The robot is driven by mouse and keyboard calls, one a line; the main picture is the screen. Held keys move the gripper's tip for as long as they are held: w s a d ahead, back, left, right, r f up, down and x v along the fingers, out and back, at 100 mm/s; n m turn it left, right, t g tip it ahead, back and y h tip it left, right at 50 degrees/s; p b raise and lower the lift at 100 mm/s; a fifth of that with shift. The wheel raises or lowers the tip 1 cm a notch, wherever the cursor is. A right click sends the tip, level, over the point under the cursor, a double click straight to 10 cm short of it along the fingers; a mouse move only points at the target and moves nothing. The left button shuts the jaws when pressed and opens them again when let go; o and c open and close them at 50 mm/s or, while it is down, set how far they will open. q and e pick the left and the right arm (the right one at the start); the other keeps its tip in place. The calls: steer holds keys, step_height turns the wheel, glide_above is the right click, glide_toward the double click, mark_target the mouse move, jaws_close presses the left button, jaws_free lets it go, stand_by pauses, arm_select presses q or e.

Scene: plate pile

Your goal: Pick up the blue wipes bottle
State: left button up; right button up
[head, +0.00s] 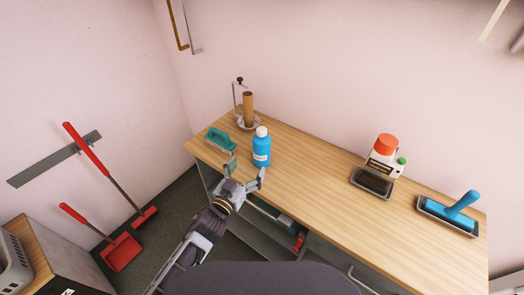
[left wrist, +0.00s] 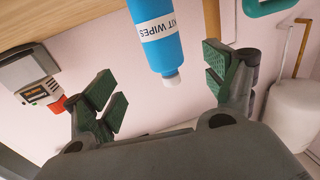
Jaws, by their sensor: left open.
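The blue wipes bottle (head: 262,150) has a white cap and a white label. It stands upright near the left end of the wooden table in the head view. My left gripper (head: 247,174) is open at the table's front edge, just in front of the bottle and apart from it. In the left wrist view the bottle (left wrist: 155,32) shows upside down, with "WIPES" on its label, between and beyond the open green-padded fingers of my left gripper (left wrist: 163,88). My right gripper is not in view.
A teal brush (head: 220,140) lies left of the bottle on the wooden table (head: 310,190). A paper roll holder (head: 247,110) stands behind it. A white bottle with a red cap (head: 386,158) and a blue-handled tool in a tray (head: 460,207) are at right. The table's middle is clear.

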mark_target(258, 150)
arm_select(q)
steer(key=shift+p+x, duration=0.45)
steer(key=shift+x, duration=3.35)
steer(key=shift+p+x, duration=0.4)
steer(key=shift+x, duration=2.15)
steer(key=shift+w+a, duration=0.1)
steer(key=shift+a, duration=0.05)
steer(key=shift+r, duration=0.15)
steer(key=c, duration=1.3)
